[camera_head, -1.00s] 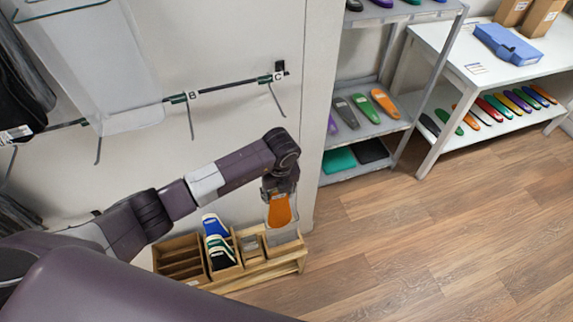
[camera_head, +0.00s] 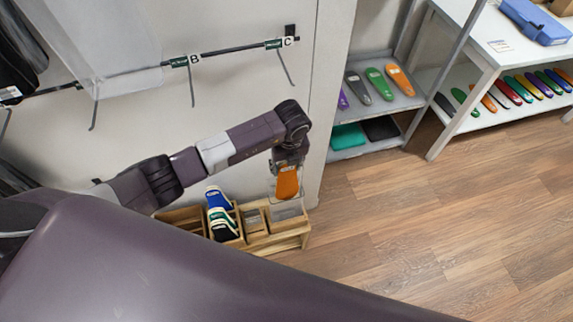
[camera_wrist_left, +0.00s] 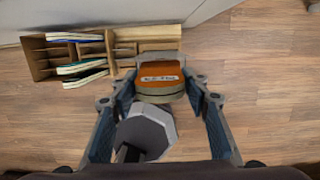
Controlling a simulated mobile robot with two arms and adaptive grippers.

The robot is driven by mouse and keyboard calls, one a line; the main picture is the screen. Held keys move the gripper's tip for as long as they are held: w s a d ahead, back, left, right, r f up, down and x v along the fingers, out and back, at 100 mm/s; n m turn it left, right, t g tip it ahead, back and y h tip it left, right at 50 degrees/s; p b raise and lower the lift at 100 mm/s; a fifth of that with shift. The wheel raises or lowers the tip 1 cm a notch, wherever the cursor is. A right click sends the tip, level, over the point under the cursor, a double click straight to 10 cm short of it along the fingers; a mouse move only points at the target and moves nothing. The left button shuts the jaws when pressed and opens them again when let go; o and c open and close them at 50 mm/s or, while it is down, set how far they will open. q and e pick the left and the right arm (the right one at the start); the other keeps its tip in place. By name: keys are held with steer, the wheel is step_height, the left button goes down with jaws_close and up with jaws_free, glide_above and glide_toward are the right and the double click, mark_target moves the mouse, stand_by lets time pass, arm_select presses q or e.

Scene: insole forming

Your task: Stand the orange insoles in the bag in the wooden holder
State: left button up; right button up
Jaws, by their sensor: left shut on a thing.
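The orange insoles (camera_head: 288,183) hang in their clear bag from my left gripper (camera_head: 288,166). In the left wrist view the gripper (camera_wrist_left: 157,92) is shut on the bag, with the orange insoles (camera_wrist_left: 162,76) between its fingers. The wooden holder (camera_head: 283,244) stands low by the wall, directly beneath in the head view. Its right-hand compartments look clear of insoles; blue, green and black insoles (camera_head: 221,215) stand in a compartment further left. In the wrist view the holder (camera_wrist_left: 40,62) lies beyond the bag, and I cannot tell the gap between them. My right gripper is not in view.
A grey shelf (camera_head: 385,107) with insoles stands to the right, beside a white table (camera_head: 480,45). A wall rail (camera_head: 228,50) with hooks runs above the holder. The wooden floor (camera_head: 430,220) on the right is clear.

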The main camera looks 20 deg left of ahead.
mark_target(286, 191)
arm_select(q)
steer(key=shift+f+b, duration=6.85)
steer(key=shift+f, duration=1.65)
steer(key=o, duration=1.5)
steer(key=shift+r, duration=0.15)
steer(key=r, duration=0.4)
steer(key=s+r, duration=0.1)
steer(key=r, duration=0.2)
steer(key=d+r, duration=0.1)
steer(key=r, duration=0.3)
steer(key=shift+s+r, duration=0.25)
steer(key=shift+r, duration=0.05)
